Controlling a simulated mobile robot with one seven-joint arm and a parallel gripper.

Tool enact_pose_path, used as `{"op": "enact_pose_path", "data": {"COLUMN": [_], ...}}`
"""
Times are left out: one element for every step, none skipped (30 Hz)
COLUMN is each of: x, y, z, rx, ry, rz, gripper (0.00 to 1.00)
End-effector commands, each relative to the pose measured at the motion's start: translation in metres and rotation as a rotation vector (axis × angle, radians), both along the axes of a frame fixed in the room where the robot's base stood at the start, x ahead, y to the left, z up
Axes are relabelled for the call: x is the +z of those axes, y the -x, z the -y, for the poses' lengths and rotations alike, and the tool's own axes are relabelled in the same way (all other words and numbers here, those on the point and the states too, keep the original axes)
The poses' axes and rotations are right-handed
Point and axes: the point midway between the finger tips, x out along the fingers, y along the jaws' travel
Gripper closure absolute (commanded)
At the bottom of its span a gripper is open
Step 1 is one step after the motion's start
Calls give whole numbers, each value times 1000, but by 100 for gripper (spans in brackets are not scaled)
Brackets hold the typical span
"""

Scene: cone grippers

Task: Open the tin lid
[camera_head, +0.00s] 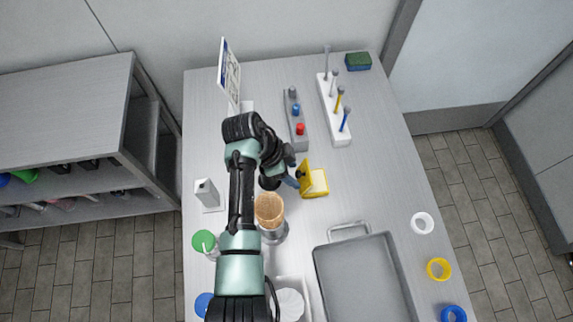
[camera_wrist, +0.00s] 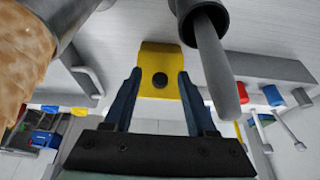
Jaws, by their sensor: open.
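The yellow tin (camera_head: 317,188) sits on the table right of my gripper in the head view. Its lid (camera_head: 305,173) appears raised steeply, with a pale inside surface showing to its right. In the wrist view the yellow lid (camera_wrist: 160,57) with a round black knob (camera_wrist: 160,80) lies beyond and between my fingertips. My gripper (camera_head: 292,179) is open, its blue fingers (camera_wrist: 158,78) apart on either side of the knob. I cannot tell whether a finger touches the lid.
A stack of brown cones (camera_head: 269,208) stands close below my gripper. A grey tray (camera_head: 365,280) lies at lower right. A grey block with coloured knobs (camera_head: 297,120) and a white rack of tools (camera_head: 334,112) stand beyond. The table's right side between rack and rings (camera_head: 422,223) is clear.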

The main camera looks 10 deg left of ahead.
Motion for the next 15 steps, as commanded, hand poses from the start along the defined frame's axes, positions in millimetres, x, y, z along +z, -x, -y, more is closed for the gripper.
{"op": "enact_pose_path", "data": {"x": [4, 7, 11, 16, 20, 28, 34, 41, 49, 55, 62, 70, 76, 81, 88], "y": [-1, 0, 0, 1, 2, 3, 3, 4, 5, 6, 7, 8, 9, 9, 11], "z": [-2, -3, -5, -7, -9, -12, -15, -17, -21, -24, -26, -30, -32, -34, -37], "rx": [2, 2, 3, 3, 4, 3, 4, 4, 4, 4, 3, 3, 4, 5, 4], "ry": [0, 0, 0, 0, 0, -2, -1, -1, -2, -2, -2, -2, -2, -2, -1], "rz": [3, 3, 4, 4, 4, 5, 6, 7, 6, 6, 6, 5, 6, 5, 4], "gripper": [43, 43, 43, 43, 43, 43, 43, 43, 43, 43, 43, 43, 43, 43, 43]}}
